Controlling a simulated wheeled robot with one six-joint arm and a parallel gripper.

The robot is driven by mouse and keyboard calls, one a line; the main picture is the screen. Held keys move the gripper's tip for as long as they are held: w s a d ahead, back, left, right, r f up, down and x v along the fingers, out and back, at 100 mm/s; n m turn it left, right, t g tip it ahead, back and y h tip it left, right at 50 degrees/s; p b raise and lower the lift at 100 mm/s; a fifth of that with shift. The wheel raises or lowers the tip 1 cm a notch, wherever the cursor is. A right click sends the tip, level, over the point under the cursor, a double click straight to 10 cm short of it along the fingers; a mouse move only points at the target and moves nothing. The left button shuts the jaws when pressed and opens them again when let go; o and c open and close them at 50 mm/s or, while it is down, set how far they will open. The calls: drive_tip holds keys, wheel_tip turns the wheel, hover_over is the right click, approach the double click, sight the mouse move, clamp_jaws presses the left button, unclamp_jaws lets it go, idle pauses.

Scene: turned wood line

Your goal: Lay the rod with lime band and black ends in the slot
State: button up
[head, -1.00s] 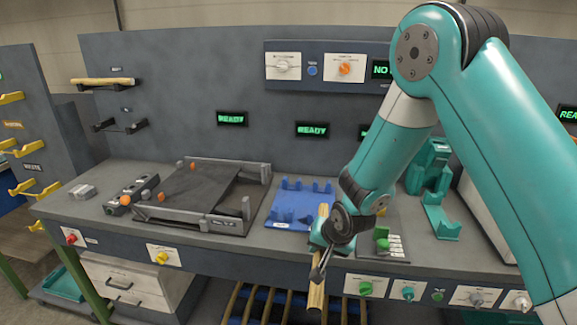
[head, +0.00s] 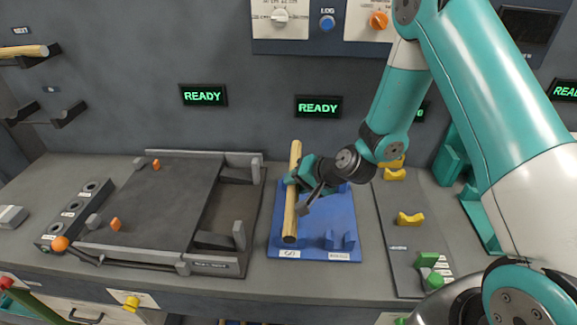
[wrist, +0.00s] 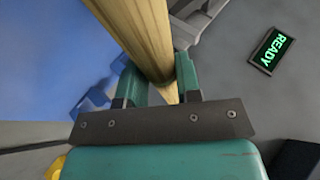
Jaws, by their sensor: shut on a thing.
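My gripper (head: 297,184) is shut on a pale wooden rod (head: 291,215), which it holds over the blue plate (head: 345,251). The rod runs roughly front to back in the head view, and its near end looks dark. I see no lime band on it; the fingers hide part of its length. In the wrist view the rod (wrist: 140,28) passes between the teal fingers (wrist: 158,85). Blue cradles (head: 341,239) stand on the plate to the right of the rod. I cannot tell whether the rod touches the plate, or which place is the slot.
A dark tilted tray (head: 160,200) with grey stops stands left of the plate. A grey panel (head: 398,268) with yellow cradles (head: 410,219) and a green block (head: 427,259) lies to the right. Another wooden rod (head: 25,52) rests on a wall bracket.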

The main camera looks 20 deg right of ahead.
drive_tip(key=shift+w+f, duration=0.2)
drive_tip(key=shift+f+b, duration=2.5)
drive_tip(key=shift+f, duration=0.55)
drive_tip(key=o, duration=1.1)
drive_tip(key=shift+c, duration=0.2)
drive_tip(key=shift+s+r, duration=0.1)
drive_tip(key=p+v, duration=1.1)
drive_tip(key=v, duration=0.6)
drive_tip(key=shift+p, duration=0.4)
